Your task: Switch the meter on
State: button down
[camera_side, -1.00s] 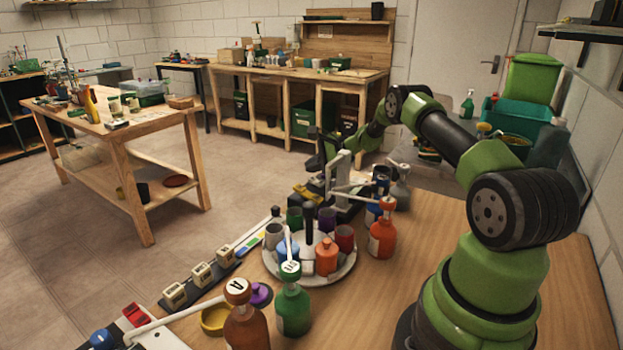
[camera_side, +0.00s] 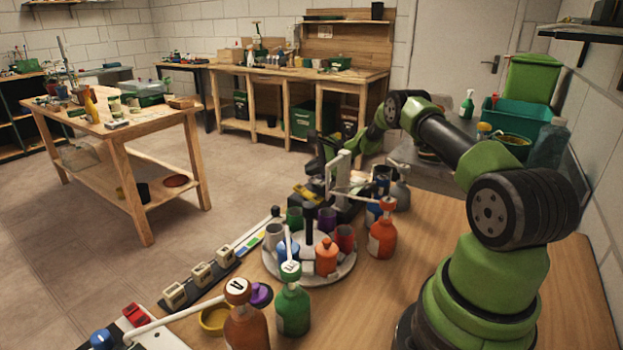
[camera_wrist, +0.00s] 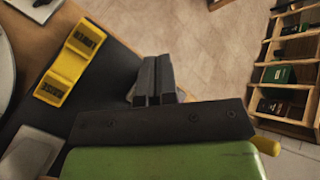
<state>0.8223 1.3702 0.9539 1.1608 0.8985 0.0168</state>
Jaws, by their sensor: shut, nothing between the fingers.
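My gripper (camera_side: 318,166) is over the far end of the bench, beside a pale upright stand (camera_side: 343,172). In the wrist view my gripper (camera_wrist: 155,82) is shut, its dark fingers side by side and empty. A yellow rocker-like piece (camera_wrist: 72,62) with dark lettering, apparently RAISE and LOWER, lies left of the fingers on a dark base, apart from them. It seems to be the yellow piece (camera_side: 305,193) below my gripper in the side view. A white panel at the bottom left carries a red switch (camera_side: 136,314) and a blue knob (camera_side: 101,340). I cannot tell which thing is the meter.
A round tray (camera_side: 340,273) with several cups stands mid-bench. Orange (camera_side: 382,238), green (camera_side: 291,308) and brown (camera_side: 246,329) pump bottles stand around it. A dark strip with several cream switches (camera_side: 201,273) runs along the bench edge. Floor (camera_wrist: 220,40) lies beyond.

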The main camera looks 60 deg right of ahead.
aim_at(316, 183)
jog(key=shift+f, duration=0.35)
dwell(0.7)
jog(key=shift+r, duration=0.1)
jog(key=shift+r, duration=0.7)
jog(key=shift+s+r, duration=0.25)
jog(key=shift+r, duration=1)
jog(key=shift+s+r, duration=0.2)
jog(key=shift+r, duration=1)
jog(key=shift+a+r, duration=0.1)
